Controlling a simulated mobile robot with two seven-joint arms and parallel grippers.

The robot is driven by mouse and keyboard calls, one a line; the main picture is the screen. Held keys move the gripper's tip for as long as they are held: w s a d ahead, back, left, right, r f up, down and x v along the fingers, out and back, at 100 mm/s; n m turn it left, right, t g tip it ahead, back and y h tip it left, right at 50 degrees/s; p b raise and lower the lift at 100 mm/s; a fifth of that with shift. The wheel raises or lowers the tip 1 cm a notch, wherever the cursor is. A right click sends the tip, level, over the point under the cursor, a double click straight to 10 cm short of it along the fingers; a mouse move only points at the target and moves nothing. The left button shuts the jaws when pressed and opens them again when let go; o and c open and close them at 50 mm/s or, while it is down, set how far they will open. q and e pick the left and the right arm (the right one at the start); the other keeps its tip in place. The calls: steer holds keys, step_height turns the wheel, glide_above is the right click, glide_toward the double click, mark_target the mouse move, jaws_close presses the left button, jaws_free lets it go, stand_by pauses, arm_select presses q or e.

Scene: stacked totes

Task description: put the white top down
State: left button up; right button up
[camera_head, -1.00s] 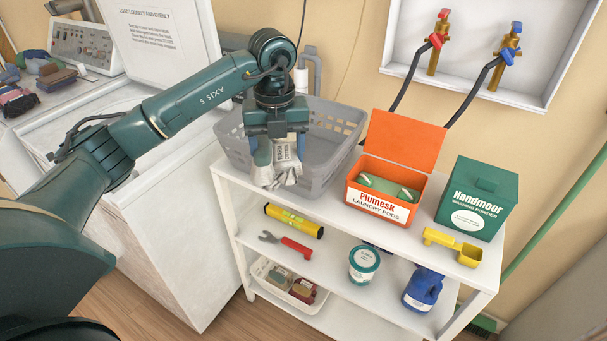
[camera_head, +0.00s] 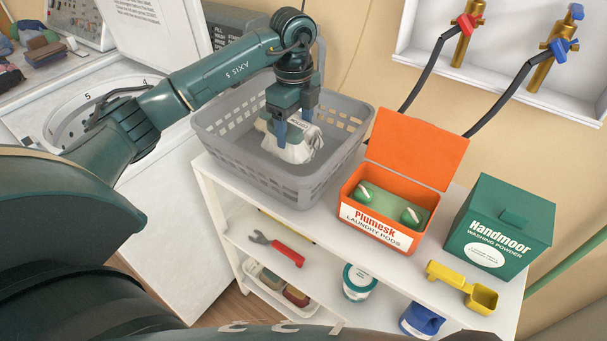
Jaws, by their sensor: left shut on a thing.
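My left gripper (camera_head: 293,133) is shut on the white top (camera_head: 292,150), a crumpled white cloth with a grey printed patch. The gripper points down, and the top hangs bunched below its fingers. Both are over the grey laundry basket (camera_head: 222,150), within its rim as seen from the head. I cannot tell whether the top touches the basket floor. Part of the top is hidden behind the fingers. My right gripper is not in view.
The basket stands on a white shelf unit (camera_head: 213,177). An open orange pod box (camera_head: 377,238), a green washing powder box (camera_head: 500,228) and a yellow scoop (camera_head: 463,285) stand to its right. A washing machine (camera_head: 160,215) is at left. Taps (camera_head: 553,50) are on the wall.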

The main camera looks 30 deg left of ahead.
mark_target(295, 163)
arm_select(q)
steer(key=shift+s+f, duration=0.1)
steer(key=shift+s, duration=0.2)
step_height(295, 163, down, 9)
steer(key=shift+r+p, duration=0.2)
steer(key=shift+p, duration=0.7)
steer(key=shift+f, duration=0.35)
steer(key=shift+s+f, duration=0.1)
steer(key=shift+f, duration=0.05)
steer(key=o, duration=1.1)
steer(key=shift+f, duration=0.1)
steer(key=shift+c, duration=0.2)
steer(key=o, duration=0.3)
steer(key=shift+f, duration=0.1)
steer(key=shift+o, duration=0.7)
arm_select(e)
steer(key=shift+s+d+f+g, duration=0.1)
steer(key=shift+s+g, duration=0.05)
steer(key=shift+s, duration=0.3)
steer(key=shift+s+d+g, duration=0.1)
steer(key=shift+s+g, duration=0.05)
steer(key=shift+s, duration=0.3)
